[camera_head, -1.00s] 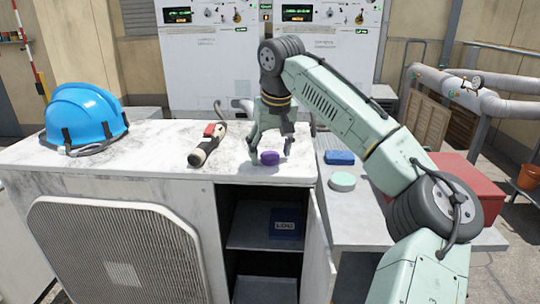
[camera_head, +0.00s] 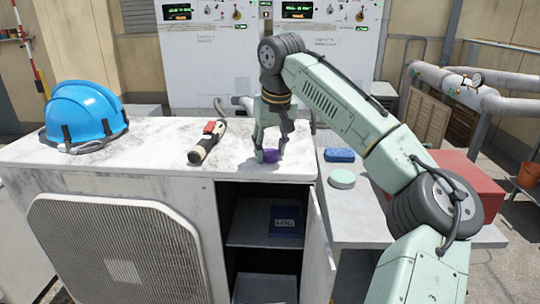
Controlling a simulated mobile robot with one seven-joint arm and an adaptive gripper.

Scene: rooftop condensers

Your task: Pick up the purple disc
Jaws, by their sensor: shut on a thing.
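The purple disc (camera_head: 270,156) lies on the worn white top of the condenser unit (camera_head: 120,164), near its front right edge. My gripper (camera_head: 270,154) points down over it, with a finger on each side. The fingers are shut on the disc and cover part of its sides. The disc looks to be at the level of the top; I cannot tell whether it is lifted at all.
A torch (camera_head: 207,143) lies left of my gripper, and a blue hard hat (camera_head: 84,117) sits farther left. On the lower grey surface at right are a pale green disc (camera_head: 342,179), a blue block (camera_head: 339,155) and a red box (camera_head: 458,182). An open cabinet below holds a blue log book (camera_head: 286,222).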

